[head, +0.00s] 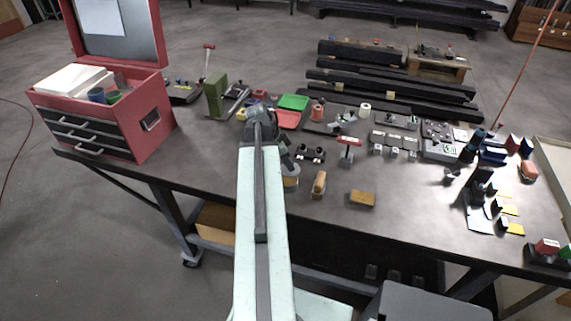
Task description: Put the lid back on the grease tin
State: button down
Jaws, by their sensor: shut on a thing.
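My arm reaches forward over the bench, and my gripper (286,160) points down just right of the arm's end. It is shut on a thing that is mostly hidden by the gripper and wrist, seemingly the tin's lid. A small round tin with a tan band (291,184), seemingly the grease tin, stands on the bench right below the gripper, partly covered by my arm. I cannot tell whether the held thing touches the tin.
A wooden-handled brush (319,184) and a tan block (362,198) lie right of the tin. A red-topped stand (348,152) and a small black part (310,153) are behind. A red toolbox (150,112) stands at left. The front left bench top is clear.

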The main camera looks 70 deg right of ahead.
aim_at(286, 170)
jog(key=shift+w+f+b, duration=0.2)
jog(key=shift+f+b, duration=1.8)
jog(key=shift+f, duration=0.4)
jog(key=shift+f, duration=0.15)
jog(key=c, duration=0.7)
grip_release()
jog(key=shift+o, duration=0.2)
notch_tip(286, 170, up, 7)
jog(key=p, duration=0.7)
jog(key=shift+a, duration=0.1)
grip_shut()
